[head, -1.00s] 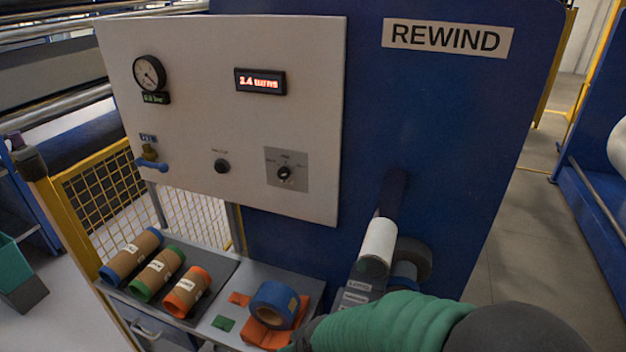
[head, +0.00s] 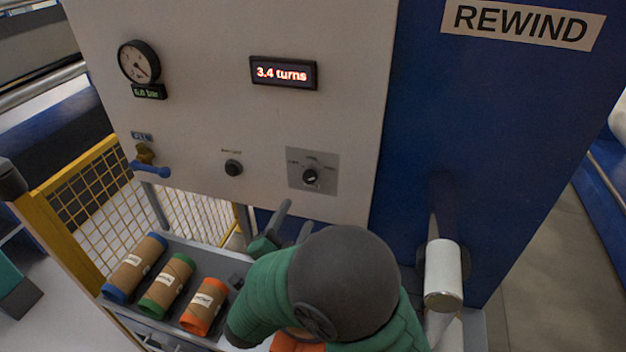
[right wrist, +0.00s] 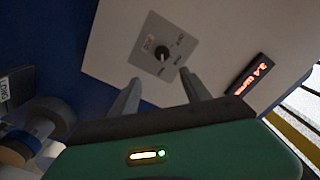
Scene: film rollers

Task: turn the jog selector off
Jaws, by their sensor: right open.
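The jog selector is a black knob (head: 310,176) on a grey square plate (head: 325,159) on the white panel, left of the blue machine wall. The selector knob (right wrist: 163,54) also shows in the right wrist view, ahead of the fingers. My right gripper (head: 295,210) is open just below the selector, apart from it, with its fingers pointing up toward the panel. In the right wrist view the two fingers of my right gripper (right wrist: 158,86) are spread, with nothing between them. The plate's lettering is too small to read. My left gripper is not in view.
The display (head: 283,73) reads 3.4 turns. A black button (head: 233,168), a blue-handled valve (head: 150,168) and a gauge (head: 139,63) are left on the panel. Several cardboard cores lie in a tray (head: 222,265) below. A white roll (head: 443,272) sticks out at right.

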